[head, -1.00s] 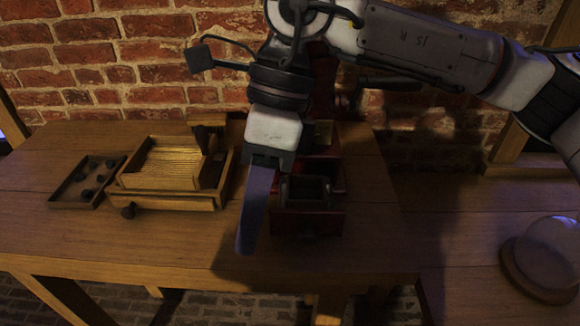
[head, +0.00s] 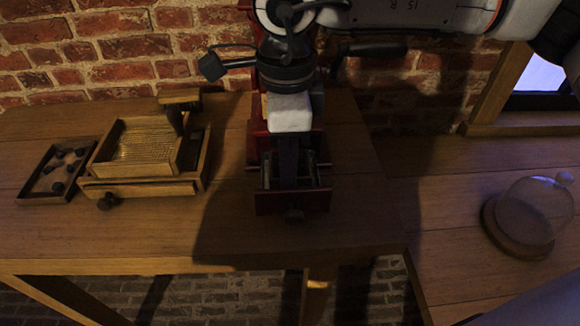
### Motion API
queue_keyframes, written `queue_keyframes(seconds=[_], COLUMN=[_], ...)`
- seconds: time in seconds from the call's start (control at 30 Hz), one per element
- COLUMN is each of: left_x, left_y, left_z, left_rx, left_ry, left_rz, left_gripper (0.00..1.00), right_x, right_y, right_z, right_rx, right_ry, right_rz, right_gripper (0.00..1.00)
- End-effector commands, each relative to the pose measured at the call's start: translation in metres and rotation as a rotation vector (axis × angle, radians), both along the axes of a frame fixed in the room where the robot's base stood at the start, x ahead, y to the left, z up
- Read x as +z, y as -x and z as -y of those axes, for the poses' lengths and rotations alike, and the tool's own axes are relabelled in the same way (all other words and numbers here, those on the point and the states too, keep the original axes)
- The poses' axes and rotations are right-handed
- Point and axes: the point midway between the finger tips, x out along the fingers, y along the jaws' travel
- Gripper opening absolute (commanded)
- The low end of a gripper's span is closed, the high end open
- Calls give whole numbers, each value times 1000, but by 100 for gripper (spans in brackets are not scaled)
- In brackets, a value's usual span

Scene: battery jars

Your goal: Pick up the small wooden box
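My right gripper (head: 289,178) points down into an open red drawer (head: 280,204). I see its finger edge-on, so I cannot tell whether it is open or shut. In the drawer, dark upright edges (head: 313,172) show beside the finger; they look like the walls of a small box, mostly hidden by the gripper. I cannot tell whether the gripper touches it. A light wooden box (head: 150,187) with a ridged insert and a dark front knob stands on the table at the left, well apart from the gripper. My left gripper is not in view.
A shallow dark tray (head: 27,196) with several small dark lumps lies at the far left. A glass dome (head: 532,212) on a round wooden base stands at the right. A brick wall (head: 125,75) closes the back. The table's front is clear.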

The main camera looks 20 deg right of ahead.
Motion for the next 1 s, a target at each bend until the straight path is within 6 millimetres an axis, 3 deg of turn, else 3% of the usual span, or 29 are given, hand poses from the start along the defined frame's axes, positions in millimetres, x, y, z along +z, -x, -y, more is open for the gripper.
queue_keyframes(seconds=[0.13,0.37,0.53,1.0], left_x=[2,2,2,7], left_y=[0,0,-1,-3], left_z=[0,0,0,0], left_rx=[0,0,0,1], left_ry=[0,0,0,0], left_rz=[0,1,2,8], left_gripper=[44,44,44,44], right_x=[-14,-16,-15,-10], right_y=[1,0,0,0], right_z=[-1,-1,-1,-2], right_rx=[2,1,1,2], right_ry=[-1,-1,-1,-2], right_rz=[-1,0,0,2], right_gripper=[27,27,0,0])
